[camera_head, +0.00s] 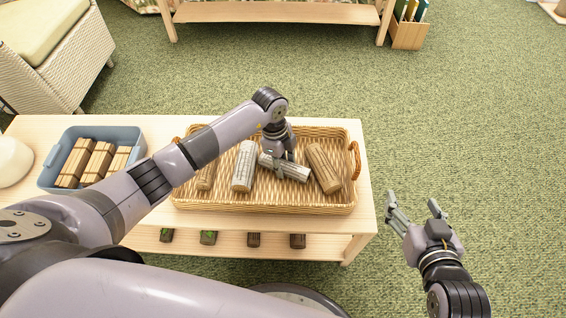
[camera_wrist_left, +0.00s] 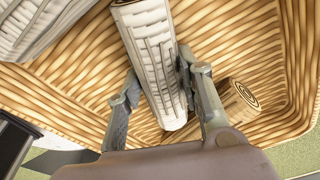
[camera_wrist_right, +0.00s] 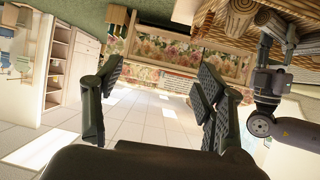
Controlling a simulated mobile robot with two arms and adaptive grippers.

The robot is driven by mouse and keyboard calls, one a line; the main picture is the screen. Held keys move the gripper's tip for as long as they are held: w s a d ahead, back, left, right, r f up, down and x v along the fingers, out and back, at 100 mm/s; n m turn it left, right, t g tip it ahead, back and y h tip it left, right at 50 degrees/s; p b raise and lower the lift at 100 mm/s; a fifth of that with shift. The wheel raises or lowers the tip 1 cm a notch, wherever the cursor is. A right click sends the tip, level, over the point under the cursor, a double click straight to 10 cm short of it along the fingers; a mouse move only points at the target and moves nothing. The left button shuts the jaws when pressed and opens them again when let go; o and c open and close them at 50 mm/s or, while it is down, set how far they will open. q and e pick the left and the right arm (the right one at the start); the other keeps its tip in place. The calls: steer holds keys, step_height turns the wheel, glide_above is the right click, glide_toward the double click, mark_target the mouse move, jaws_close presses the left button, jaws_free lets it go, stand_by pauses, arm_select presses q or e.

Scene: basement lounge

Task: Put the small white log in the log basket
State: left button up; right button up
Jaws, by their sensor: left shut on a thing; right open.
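The small white log (camera_head: 291,169) is grey-white with bark marks. It lies across the middle of the wicker log basket (camera_head: 262,208), inside its rim. My left gripper (camera_head: 281,163) reaches down into the basket and is shut on this log; in the left wrist view the log (camera_wrist_left: 155,70) lies between the two fingers (camera_wrist_left: 160,95). Whether the log touches the basket floor is hard to tell. My right gripper (camera_head: 415,208) is open and empty, out over the carpet to the right of the table.
The basket also holds a larger white log (camera_head: 244,166), a brown log (camera_head: 323,168) at right and another brown log (camera_head: 206,174) at left. A blue bin (camera_head: 136,137) of wood bundles stands left on the wooden table (camera_head: 40,125). Several pieces lie on the lower shelf.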

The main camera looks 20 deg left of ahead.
arm_select(q)
steer(key=o, duration=1.3)
steer(key=shift+c, duration=0.2)
